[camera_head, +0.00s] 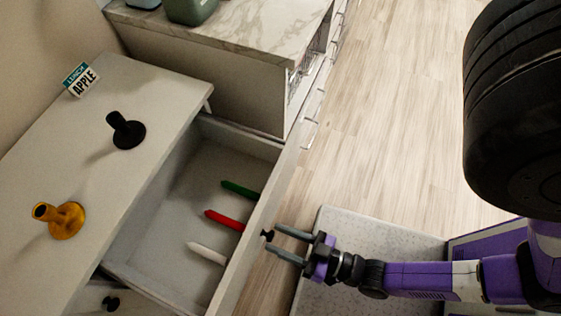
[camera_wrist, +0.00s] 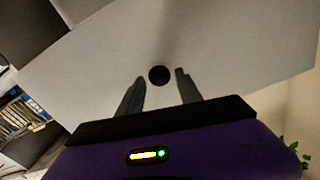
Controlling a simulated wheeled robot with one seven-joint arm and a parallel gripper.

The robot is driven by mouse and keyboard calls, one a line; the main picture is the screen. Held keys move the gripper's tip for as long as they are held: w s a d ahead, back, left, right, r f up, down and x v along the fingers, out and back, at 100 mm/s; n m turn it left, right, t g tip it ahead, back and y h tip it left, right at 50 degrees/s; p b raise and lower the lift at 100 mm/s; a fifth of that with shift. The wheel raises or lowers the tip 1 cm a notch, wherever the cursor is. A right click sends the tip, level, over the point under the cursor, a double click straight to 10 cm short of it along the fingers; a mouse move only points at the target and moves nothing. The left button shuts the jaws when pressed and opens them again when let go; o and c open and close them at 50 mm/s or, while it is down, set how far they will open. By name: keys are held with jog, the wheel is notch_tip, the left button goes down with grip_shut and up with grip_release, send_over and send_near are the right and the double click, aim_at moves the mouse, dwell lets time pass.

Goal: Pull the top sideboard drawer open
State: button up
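The top sideboard drawer (camera_head: 165,258) stands well open in the head view, its inside showing. Its black knob (camera_head: 267,235) sits on the drawer front and also shows in the wrist view (camera_wrist: 159,75). My gripper (camera_head: 274,240) is at the drawer front. In the wrist view its fingers (camera_wrist: 161,76) are apart, with the knob between and slightly beyond the tips and gaps on both sides. The sideboard top (camera_head: 85,155) is a pale panel above the drawer.
Green (camera_head: 240,190), red (camera_head: 224,220) and white (camera_head: 207,253) sticks lie in the drawer. A black object (camera_head: 127,132), a gold object (camera_head: 62,220) and an "APPLE" box (camera_head: 80,80) stand on top. A marble-topped cabinet (camera_head: 235,30) adjoins. Wooden floor (camera_head: 390,120) is open to the right.

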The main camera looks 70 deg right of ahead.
jog(key=shift+o, duration=0.4)
jog(key=shift+s, duration=0.2)
jog(key=s+b, duration=0.1)
jog(key=s, duration=0.6)
jog(key=shift+s+a, duration=0.2)
jog(key=shift+a, duration=0.15)
jog(key=shift+f, duration=0.15)
